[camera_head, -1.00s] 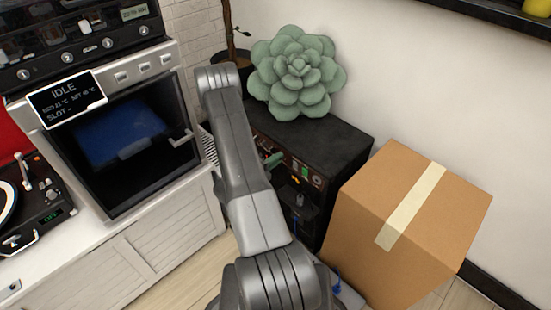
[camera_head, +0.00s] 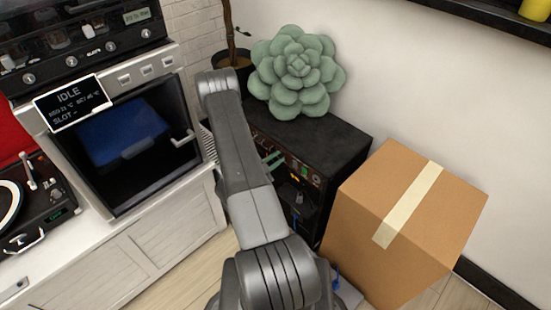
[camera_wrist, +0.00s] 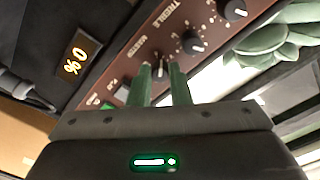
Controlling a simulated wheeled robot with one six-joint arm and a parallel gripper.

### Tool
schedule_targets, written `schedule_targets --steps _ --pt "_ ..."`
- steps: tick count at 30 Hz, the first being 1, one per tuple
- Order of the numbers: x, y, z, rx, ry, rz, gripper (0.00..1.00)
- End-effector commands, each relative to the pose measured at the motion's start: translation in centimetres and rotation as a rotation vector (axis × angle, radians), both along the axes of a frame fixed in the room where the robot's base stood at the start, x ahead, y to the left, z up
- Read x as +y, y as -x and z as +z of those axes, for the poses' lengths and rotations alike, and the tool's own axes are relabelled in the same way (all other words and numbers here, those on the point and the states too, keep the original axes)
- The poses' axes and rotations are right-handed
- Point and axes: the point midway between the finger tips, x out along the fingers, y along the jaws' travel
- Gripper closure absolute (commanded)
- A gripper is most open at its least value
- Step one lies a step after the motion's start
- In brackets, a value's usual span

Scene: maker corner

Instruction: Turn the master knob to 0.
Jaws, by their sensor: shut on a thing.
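The amplifier (camera_head: 325,142) is a black cabinet with a brown control panel; its front is partly hidden by my arm in the head view. In the wrist view the panel has a row of dark knobs. The master knob (camera_wrist: 160,70) sits beside a label that seems to read MASTER. My gripper (camera_wrist: 160,72) has its two green fingers closed on either side of this knob. The fingers also show at the panel in the head view (camera_head: 273,160). A small display (camera_wrist: 77,56), upside down in the wrist view, reads 0 %.
Other knobs (camera_wrist: 193,43) stand close along the panel. A cardboard box (camera_head: 405,220) stands right of the amplifier. A green succulent-shaped cushion (camera_head: 297,70) rests on top. A white cabinet (camera_head: 165,245) with an oven-like machine (camera_head: 125,140) is at the left.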

Motion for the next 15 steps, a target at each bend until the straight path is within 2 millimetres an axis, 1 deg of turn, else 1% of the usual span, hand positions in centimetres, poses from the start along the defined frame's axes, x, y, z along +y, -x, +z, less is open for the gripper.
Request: schedule_targets --steps 6,15 --pt "-0.02 0.07 -0.11 0.132 0.128 0.000 1.00" --pt "-0.04 0.08 -0.17 0.259 0.256 0.001 1.00"
